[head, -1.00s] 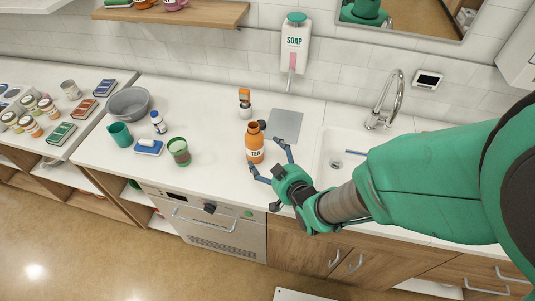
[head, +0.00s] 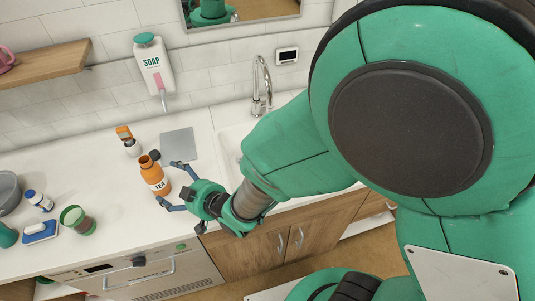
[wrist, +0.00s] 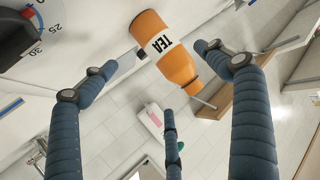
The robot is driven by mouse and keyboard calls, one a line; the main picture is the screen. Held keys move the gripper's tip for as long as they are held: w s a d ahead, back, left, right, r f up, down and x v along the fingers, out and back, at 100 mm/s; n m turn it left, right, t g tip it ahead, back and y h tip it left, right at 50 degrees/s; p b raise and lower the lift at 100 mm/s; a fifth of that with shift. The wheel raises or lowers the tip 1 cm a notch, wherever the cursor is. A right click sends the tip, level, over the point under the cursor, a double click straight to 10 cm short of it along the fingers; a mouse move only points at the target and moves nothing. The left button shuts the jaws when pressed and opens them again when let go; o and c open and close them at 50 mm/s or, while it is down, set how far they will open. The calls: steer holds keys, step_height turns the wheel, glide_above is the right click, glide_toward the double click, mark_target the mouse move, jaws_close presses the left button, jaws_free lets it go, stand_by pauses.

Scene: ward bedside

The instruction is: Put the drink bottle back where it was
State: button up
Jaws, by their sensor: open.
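The drink bottle (head: 154,178) is orange with a white TEA label and an open neck. It stands upright on the counter, left of the sink. A dark round cap-like piece (head: 154,155) shows just behind its neck. My gripper (head: 165,184) is open at the bottle's right side, its fingers spread towards it; I cannot tell whether they touch it. In the wrist view the bottle (wrist: 166,50) lies between the spread blue fingers of my gripper (wrist: 154,60), with gaps visible on both sides.
A grey square mat (head: 180,143) lies bare behind the bottle. A small orange-and-white container (head: 128,140) stands behind left. A green cup (head: 77,219), a white pill bottle (head: 39,200) and a blue-and-white item (head: 40,232) are further left. The sink (head: 228,142) and faucet (head: 262,85) are right.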

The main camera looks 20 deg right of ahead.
steer(key=d+r+m+g+h, duration=0.1)
steer(key=d+r+m+h, duration=0.15)
steer(key=d+r, duration=0.6)
steer(key=d+r+m+g+h, duration=0.1)
steer(key=d+r+m+h, duration=0.15)
steer(key=d+r, duration=0.65)
steer(key=s+d+r+m+g+h, duration=0.1)
steer(key=s+d+r, duration=0.2)
steer(key=s+d, duration=0.4)
steer(key=s+d+r+m+g+h, duration=0.1)
steer(key=s+d+r+g+h, duration=0.1)
steer(key=s+d, duration=0.6)
steer(key=s+r, duration=0.1)
steer(key=s, duration=0.2)
steer(key=shift+s+d+r+m, duration=0.15)
steer(key=shift+d+r+m, duration=0.15)
